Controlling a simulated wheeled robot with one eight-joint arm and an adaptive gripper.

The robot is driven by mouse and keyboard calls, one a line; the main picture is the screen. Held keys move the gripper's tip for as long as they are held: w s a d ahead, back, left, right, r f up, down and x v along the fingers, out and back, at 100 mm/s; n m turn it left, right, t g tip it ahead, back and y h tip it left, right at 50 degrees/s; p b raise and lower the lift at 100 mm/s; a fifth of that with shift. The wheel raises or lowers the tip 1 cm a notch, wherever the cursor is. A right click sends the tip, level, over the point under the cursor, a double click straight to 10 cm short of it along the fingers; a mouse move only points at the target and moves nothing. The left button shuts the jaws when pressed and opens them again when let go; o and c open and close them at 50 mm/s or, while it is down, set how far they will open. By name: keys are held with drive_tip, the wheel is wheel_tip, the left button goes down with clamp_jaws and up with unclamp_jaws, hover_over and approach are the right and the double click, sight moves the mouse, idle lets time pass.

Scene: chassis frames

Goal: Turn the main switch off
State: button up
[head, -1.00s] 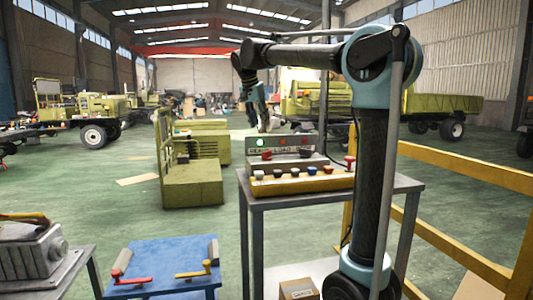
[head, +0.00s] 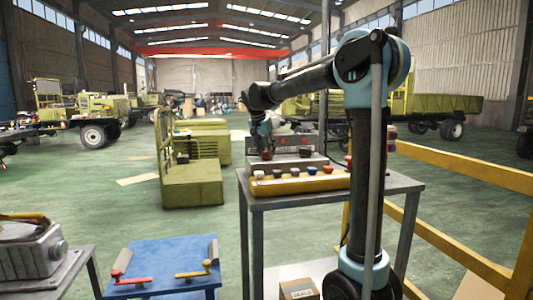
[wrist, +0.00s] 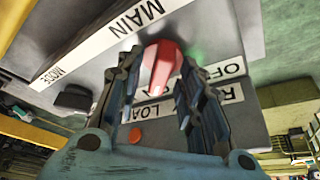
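The main switch is a red handle (wrist: 162,66) on a grey panel below a white label reading MAIN (wrist: 120,35). In the wrist view it stands between the two fingers of my gripper (wrist: 157,70). The fingers are apart, one on each side of the handle; I cannot tell whether either touches it. OFF and LOAD lettering shows on the panel, partly hidden by the fingers. In the head view my gripper (head: 265,148) is at the left end of the control panel (head: 312,143), covering most of the switch and the green lamp.
A black knob (wrist: 73,97) sits beside the switch, under the MODE lettering. A yellow button box (head: 300,184) with several coloured buttons lies in front of the panel on the grey table (head: 335,200). A yellow railing (head: 460,167) stands at the right.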

clamp_jaws()
drive_tip(key=shift+n, duration=0.3)
drive_tip(key=n, duration=0.1)
drive_tip(key=n+y, duration=0.1)
drive_tip(key=n, duration=0.1)
drive_tip(key=shift+d+n+t+y, duration=0.2)
drive_tip(key=shift+n+t+y, duration=0.1)
drive_tip(key=n+y, duration=0.1)
drive_tip(key=n, duration=0.3)
drive_tip(key=shift+d+f+n+y, duration=0.1)
drive_tip(key=shift+n+y, duration=0.2)
drive_tip(key=shift+y, duration=0.1)
drive_tip(key=n+y, duration=0.1)
drive_tip(key=n, duration=0.3)
drive_tip(key=shift+d+g, duration=0.15)
drive_tip(key=shift+g, duration=0.25)
drive_tip(key=n, duration=0.2)
drive_tip(key=n+g+y, duration=0.1)
drive_tip(key=n, duration=0.2)
drive_tip(key=shift+w+y, duration=0.1)
drive_tip(key=shift+y, duration=0.2)
drive_tip(key=shift+g, duration=0.3)
